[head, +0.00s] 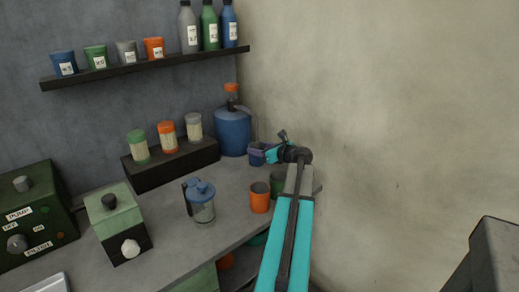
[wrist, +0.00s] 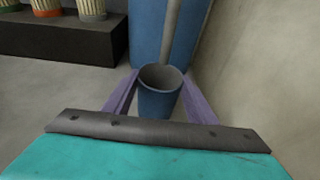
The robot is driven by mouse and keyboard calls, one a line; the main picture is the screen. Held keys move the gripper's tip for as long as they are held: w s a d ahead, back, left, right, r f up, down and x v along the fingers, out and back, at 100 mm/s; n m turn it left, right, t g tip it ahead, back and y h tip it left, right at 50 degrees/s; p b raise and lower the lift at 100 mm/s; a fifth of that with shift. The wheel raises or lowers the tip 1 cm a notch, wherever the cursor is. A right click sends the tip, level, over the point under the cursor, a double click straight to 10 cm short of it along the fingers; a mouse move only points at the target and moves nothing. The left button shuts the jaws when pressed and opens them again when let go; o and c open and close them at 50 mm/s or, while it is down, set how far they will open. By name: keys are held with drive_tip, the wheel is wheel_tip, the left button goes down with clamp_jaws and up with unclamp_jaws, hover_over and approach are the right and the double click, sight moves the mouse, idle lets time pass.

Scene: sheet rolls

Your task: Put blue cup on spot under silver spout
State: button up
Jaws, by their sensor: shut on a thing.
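The blue cup (wrist: 158,102) is upright between the two purple fingers of my gripper (wrist: 160,76), which is shut on it. In the wrist view its grey inside shows as empty. A grey spout (wrist: 171,38) comes down in front of a blue tank (wrist: 147,35), just behind the cup's rim in the picture. In the head view my gripper (head: 263,154) is beside the blue tank (head: 233,132) at the back corner of the counter. I cannot tell whether the cup's bottom touches the counter. The spot under the spout is hidden.
A black step (head: 172,163) with several lidded jars is left of the tank. The wall (head: 380,110) is close on the right.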

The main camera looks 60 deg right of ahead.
drive_tip(key=shift+f, duration=0.15)
drive_tip(key=o, duration=1.2)
drive_tip(key=shift+o, duration=0.2)
drive_tip(key=shift+s, duration=0.1)
drive_tip(key=v, duration=1.2)
drive_tip(key=shift+b, duration=0.3)
drive_tip(key=shift+d, duration=0.1)
